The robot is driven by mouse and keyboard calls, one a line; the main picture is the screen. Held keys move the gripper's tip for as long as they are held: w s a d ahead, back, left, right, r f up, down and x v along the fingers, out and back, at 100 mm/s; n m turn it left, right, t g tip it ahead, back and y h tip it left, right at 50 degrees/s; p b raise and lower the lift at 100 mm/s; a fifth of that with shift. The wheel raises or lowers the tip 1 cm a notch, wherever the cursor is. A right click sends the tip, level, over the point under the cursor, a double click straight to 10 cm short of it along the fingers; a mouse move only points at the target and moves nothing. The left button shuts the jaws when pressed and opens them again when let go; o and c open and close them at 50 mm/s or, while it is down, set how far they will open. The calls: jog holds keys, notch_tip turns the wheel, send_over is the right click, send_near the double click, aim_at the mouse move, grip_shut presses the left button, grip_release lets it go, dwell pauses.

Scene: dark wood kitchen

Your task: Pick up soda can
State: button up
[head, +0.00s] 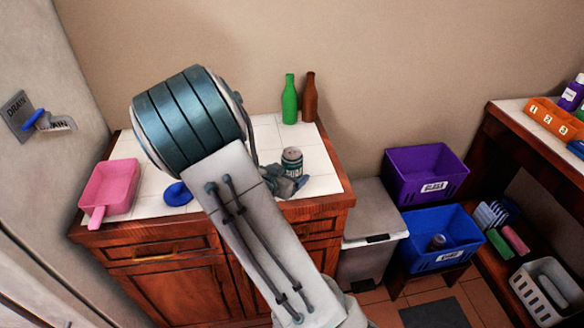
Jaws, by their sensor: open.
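The soda can (292,158), with a dark body, a pale label band and a light top, is upright at the right part of the white tiled counter (262,137). My gripper (290,182) is open, low over the counter at the can. Its grey-teal fingers overlap the can's lower part in the head view. I cannot tell whether they touch it or are around it. The can's base is hidden by the gripper, and my arm covers much of the counter's middle.
A green bottle (289,100) and a brown bottle (309,98) stand at the counter's back. A pink dustpan-like tray (110,187) and a blue round item (177,193) lie left. Purple (425,177) and blue (440,240) bins and a grey bin (368,215) stand right.

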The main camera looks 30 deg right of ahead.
aim_at(292, 169)
jog(key=x, duration=0.3)
jog(key=shift+w+d, duration=0.1)
jog(key=shift+w, duration=0.1)
jog(key=shift+c, duration=0.3)
jog(key=c, duration=1)
jog(key=shift+r, duration=0.15)
jog(key=shift+c, duration=0.2)
